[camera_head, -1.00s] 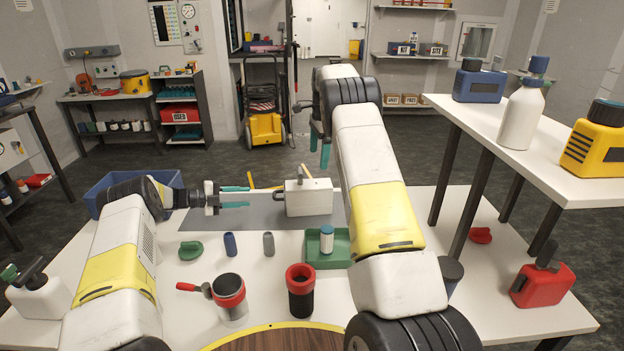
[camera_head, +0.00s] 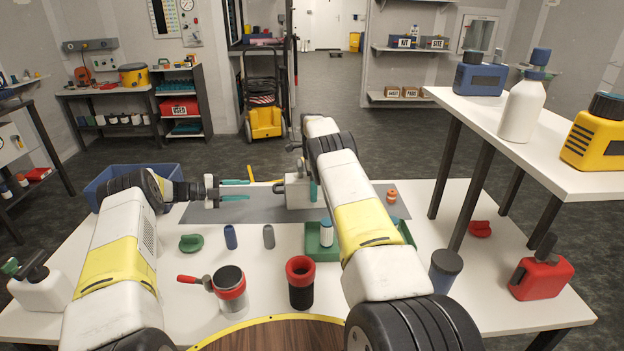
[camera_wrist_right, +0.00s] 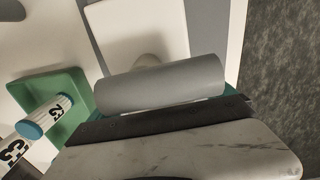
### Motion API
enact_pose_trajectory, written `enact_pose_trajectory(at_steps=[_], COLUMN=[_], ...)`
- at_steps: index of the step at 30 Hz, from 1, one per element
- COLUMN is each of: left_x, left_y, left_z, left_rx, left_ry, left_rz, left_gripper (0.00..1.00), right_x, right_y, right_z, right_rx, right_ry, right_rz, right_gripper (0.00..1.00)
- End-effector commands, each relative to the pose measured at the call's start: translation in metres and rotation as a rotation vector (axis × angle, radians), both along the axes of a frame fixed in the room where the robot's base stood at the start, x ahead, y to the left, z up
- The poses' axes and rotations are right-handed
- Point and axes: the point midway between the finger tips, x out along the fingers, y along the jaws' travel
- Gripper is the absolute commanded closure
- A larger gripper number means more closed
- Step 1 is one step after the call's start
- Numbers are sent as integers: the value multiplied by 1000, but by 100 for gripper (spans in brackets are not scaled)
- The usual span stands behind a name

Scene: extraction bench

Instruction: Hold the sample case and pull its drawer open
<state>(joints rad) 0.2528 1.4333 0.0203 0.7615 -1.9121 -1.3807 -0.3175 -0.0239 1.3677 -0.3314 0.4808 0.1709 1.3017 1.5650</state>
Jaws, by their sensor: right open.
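The sample case (camera_head: 296,194), a small whitish box, stands on the grey mat at the back middle of the table. In the right wrist view a pale surface (camera_wrist_right: 140,35), probably the case, lies beyond a grey cylinder (camera_wrist_right: 160,85).
A green tray (camera_head: 322,254) with a white, blue-capped bottle (camera_head: 326,235) stands just in front. A blue bin (camera_head: 108,183) is at back left. Cups, small vials and a red jug (camera_head: 541,278) stand nearer.

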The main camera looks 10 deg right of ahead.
Motion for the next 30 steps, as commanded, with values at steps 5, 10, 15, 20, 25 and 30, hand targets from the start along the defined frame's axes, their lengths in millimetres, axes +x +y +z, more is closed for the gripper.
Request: enact_pose_trajectory(at_steps=[5,10,15,20,25,30], left_x=[0,0,0,0,0,0], left_y=[0,0,0,0,0,0], left_z=[0,0,0,0,0,0], left_rx=[0,0,0,0,0,0], left_ry=[0,0,0,0,0,0], left_rz=[0,0,0,0,0,0], left_gripper=[64,64,64,64,64,64], right_x=[0,0,0,0,0,0], right_y=[0,0,0,0,0,0], right_z=[-11,-11,-11,-11,-11,-11], right_rx=[0,0,0,0,0,0], right_ry=[-1,-2,-1,-1,-1,-1], right_rz=[0,0,1,1,1,1], right_gripper=[7,7,23,54,88,93])
